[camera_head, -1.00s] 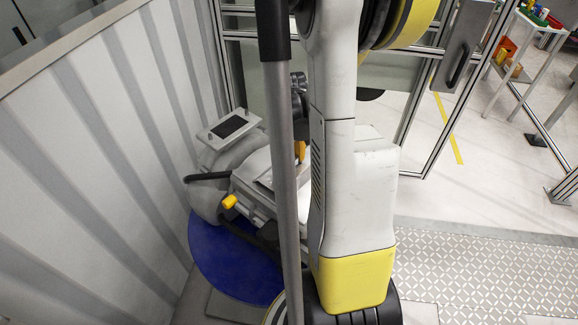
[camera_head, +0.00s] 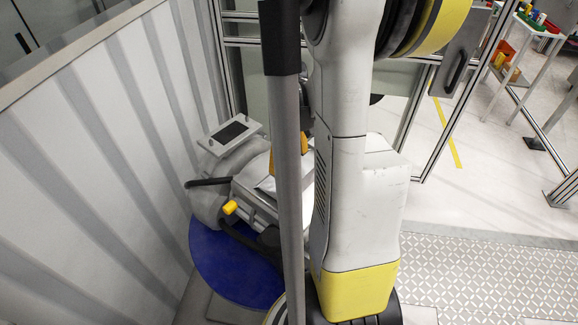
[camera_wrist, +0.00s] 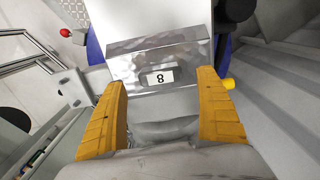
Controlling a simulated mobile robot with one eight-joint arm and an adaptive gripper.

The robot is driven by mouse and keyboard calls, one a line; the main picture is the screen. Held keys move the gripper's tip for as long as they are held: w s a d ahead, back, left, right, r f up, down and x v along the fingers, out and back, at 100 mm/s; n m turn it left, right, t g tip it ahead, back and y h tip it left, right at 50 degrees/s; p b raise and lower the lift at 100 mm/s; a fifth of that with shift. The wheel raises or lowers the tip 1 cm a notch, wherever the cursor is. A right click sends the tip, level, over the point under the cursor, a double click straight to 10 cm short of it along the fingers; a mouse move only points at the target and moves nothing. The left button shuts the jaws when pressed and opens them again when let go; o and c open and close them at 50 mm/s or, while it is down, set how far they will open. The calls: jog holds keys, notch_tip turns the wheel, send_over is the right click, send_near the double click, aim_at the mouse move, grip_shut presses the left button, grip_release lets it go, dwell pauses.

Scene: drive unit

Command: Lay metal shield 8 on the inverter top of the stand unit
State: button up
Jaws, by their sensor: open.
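The metal shield (camera_wrist: 122,64), shiny and hammered, shows in the wrist view with an upside-down label "8". It lies against a white surface (camera_wrist: 150,20) of the stand unit. My gripper (camera_wrist: 163,80) is open, its orange fingers to the left and right of the shield's near part; whether they touch it I cannot tell. In the head view, the stand unit (camera_head: 232,160) stands on a blue round base, and a bright patch that may be the shield (camera_head: 266,186) shows on it. My arm and a grey pole hide much of the unit, and only an orange finger shows there.
A ribbed light wall (camera_head: 90,150) stands close on the left. A yellow knob (camera_head: 230,207) and a black cable stick out of the unit. A framed glass partition stands behind. A patterned metal floor plate (camera_head: 480,275) lies clear at the right.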

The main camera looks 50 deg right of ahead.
aim_at(289, 168)
notch_tip(289, 168, up, 8)
jog(key=p, duration=0.1)
jog(key=shift+f+p, duration=0.25)
jog(key=shift+p, duration=0.05)
jog(key=a+r+t, duration=0.3)
jog(key=a+r, duration=0.1)
jog(key=a, duration=1)
jog(key=w+a+r+t, duration=0.1)
jog(key=a+r+t, duration=0.3)
jog(key=a, duration=1.1)
jog(key=shift+a+n, duration=0.3)
jog(key=shift+s, duration=0.1)
